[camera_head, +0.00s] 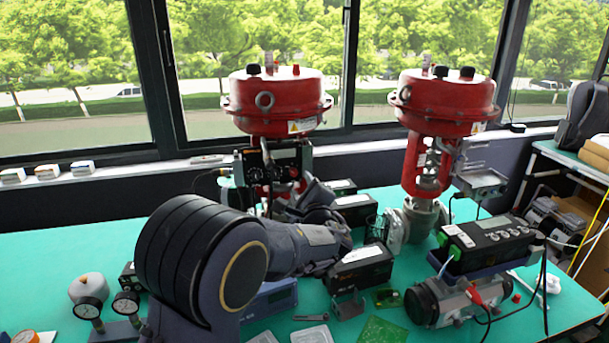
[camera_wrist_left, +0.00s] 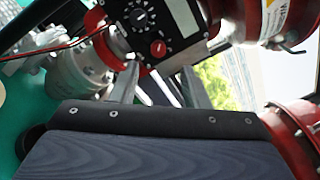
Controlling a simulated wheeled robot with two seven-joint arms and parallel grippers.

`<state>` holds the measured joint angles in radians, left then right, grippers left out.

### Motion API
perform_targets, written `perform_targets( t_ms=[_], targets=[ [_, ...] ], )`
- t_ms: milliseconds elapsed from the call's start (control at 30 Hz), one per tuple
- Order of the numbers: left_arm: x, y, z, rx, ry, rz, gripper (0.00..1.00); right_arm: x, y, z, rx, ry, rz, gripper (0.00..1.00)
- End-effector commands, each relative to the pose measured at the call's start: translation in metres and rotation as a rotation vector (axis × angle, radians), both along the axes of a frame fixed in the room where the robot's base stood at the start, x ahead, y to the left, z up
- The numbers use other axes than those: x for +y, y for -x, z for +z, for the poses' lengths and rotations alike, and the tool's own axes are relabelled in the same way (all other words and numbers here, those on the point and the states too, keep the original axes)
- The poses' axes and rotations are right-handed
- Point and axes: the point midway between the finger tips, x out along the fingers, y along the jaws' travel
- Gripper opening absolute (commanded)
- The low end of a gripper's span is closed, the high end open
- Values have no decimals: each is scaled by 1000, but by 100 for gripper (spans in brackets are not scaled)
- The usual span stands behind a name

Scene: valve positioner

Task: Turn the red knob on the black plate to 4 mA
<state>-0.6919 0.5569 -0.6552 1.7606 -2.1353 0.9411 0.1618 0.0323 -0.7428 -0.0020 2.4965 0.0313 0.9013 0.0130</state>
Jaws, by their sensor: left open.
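The black plate (camera_head: 262,165) is mounted on the front of the left red valve actuator. The red knob (camera_head: 293,172) is at the plate's right side, small in the head view. In the left wrist view, the red knob (camera_wrist_left: 158,48) shows clearly on the black plate (camera_wrist_left: 178,17), with a white mark on its face. My left gripper (camera_head: 297,197) is just below and in front of the plate, partly hidden by my own arm. In the left wrist view, my left gripper (camera_wrist_left: 160,84) has its fingers apart with nothing between them, pointing toward the knob. The knob appears clear of the fingers.
A second red actuator (camera_head: 450,100) stands to the right. Black boxes (camera_head: 360,266) and a grey-and-black positioner unit (camera_head: 490,245) sit on the green table (camera_head: 45,255). Pressure gauges (camera_head: 88,308) stand at the front left. The table's left part is mostly free.

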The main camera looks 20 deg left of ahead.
Motion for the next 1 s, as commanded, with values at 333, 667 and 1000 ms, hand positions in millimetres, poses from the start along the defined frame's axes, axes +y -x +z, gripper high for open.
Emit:
perform_targets(
  t_ms=[333, 667, 1000],
  targets=[
    [33, -41, 0, 2, 0, 4, 42, 0, 0, 11, 0, 0, 0, 31],
    [38, -49, -1, 2, 3, 2, 42, 0, 0, 12, 0, 0, 0, 31],
    [38, -49, -1, 2, 3, 2, 6, 0, 0, 12, 0, 0, 0, 31]
  ],
)
